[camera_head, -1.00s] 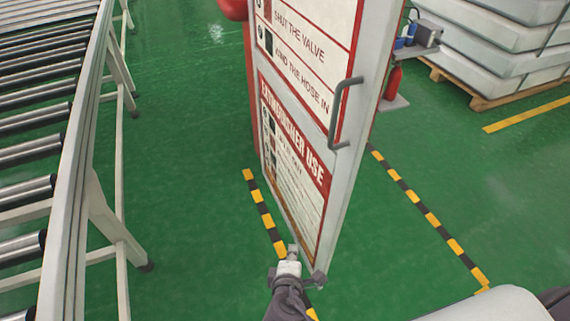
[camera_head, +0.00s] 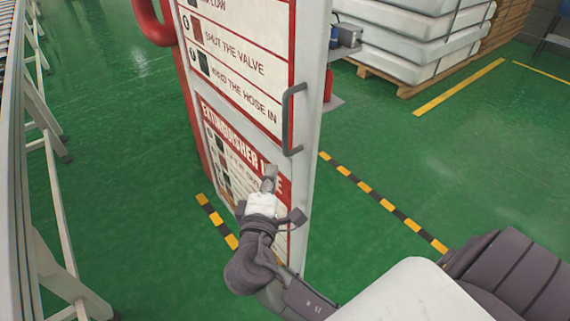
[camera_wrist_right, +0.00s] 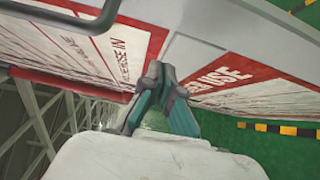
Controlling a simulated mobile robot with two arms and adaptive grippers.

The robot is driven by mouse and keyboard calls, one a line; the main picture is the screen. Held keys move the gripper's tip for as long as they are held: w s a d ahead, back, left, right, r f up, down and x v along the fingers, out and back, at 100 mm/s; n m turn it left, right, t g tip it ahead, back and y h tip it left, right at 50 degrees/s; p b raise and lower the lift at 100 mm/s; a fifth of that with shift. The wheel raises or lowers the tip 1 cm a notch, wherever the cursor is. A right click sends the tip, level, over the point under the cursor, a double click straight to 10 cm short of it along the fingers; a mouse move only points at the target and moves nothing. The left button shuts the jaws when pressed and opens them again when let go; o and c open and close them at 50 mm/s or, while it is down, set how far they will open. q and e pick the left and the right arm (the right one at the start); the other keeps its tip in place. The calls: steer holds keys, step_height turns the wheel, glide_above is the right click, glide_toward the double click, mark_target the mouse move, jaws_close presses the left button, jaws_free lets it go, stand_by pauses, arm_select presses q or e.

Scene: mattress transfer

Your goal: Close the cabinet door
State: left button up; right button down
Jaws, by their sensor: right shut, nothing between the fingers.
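The cabinet door (camera_head: 312,95) stands open, showing its face with red and white instruction panels and a grey bar handle (camera_head: 288,120) near its right edge. In the head view my right gripper (camera_head: 270,174) is in front of the lower panel, below and left of the handle. It is shut and empty. In the right wrist view its fingers (camera_wrist_right: 162,85) overlap the door face beside the red heading; I cannot tell whether they touch it. The handle also shows there at the upper left (camera_wrist_right: 85,18). My left gripper is not in view.
A roller conveyor (camera_head: 45,130) stands at the left. A pallet stack of white slabs (camera_head: 415,45) is at the upper right. Yellow and black floor tape (camera_head: 385,204) runs right of the door. The green floor is open at right.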

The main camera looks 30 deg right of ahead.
mark_target(286, 168)
steer(key=shift+w+d, duration=0.1)
steer(key=shift+d, duration=1.85)
